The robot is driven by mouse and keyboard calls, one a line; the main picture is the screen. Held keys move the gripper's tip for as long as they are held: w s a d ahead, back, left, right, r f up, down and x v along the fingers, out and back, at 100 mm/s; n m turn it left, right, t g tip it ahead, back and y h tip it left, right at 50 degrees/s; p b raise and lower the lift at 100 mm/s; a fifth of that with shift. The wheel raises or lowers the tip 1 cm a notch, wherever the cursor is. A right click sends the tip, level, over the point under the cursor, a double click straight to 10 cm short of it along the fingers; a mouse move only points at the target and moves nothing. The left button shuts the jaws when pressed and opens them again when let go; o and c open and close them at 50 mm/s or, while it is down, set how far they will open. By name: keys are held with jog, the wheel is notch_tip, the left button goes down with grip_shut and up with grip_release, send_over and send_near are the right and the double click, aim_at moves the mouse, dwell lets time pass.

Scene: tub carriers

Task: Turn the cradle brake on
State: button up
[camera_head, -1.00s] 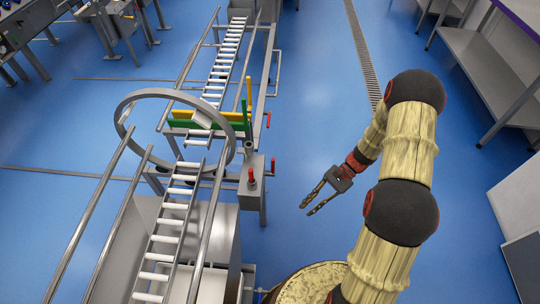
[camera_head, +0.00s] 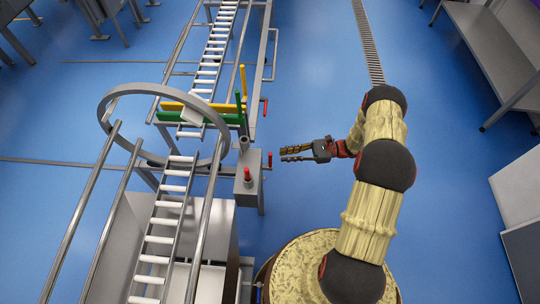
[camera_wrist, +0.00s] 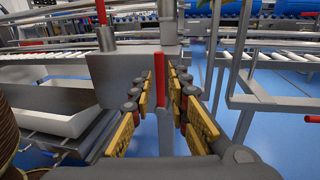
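The ring-shaped cradle (camera_head: 104,104) stands around the roller track. Beside it is a grey box (camera_head: 249,190) with a red-capped knob (camera_head: 247,174) on top. A short red lever (camera_head: 270,159) stands at the box's right side. No label shows which control is the brake. My gripper (camera_head: 282,154) is open and empty, with its fingers pointing left toward the red lever, just short of it. In the wrist view the red lever (camera_wrist: 160,75) on its grey stem appears between the two yellow-padded fingers (camera_wrist: 160,112). Contact cannot be seen.
A second red handle (camera_head: 265,107) sits farther back on the frame; it shows right of the fingers in the wrist view (camera_wrist: 243,60). Green and yellow bars (camera_head: 205,107) cross the track. Blue floor (camera_head: 310,90) is clear beyond my arm, with benches (camera_head: 490,55) at right.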

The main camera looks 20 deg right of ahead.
jog(key=b, duration=0.1)
send_over(271, 166)
jog(key=shift+w, duration=0.4)
jog(key=shift+c, duration=0.6)
grip_shut()
